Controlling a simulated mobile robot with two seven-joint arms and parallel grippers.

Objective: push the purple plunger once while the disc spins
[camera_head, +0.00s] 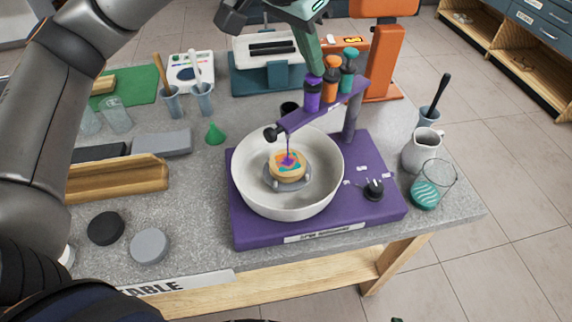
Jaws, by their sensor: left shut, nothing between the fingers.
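The purple plunger (312,95) stands on a purple arm over the spin machine, left of an orange plunger (331,78) and a teal one (348,70). My left gripper (315,70) comes down from above, shut, with its tips at the top of the purple plunger; they appear to touch it. A thin purple stream hangs below the purple arm, down to the disc (287,167). The disc carries orange, teal and purple patches and sits inside the white bowl (332,180). One picture cannot show whether it spins. My right gripper is not in view.
The machine's purple base (250,225) has a black knob (373,188) at right. A white pitcher (421,150) and a glass with teal stripes (432,185) stand right of it. A green funnel (215,133), cups with brushes and black and grey discs are at left.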

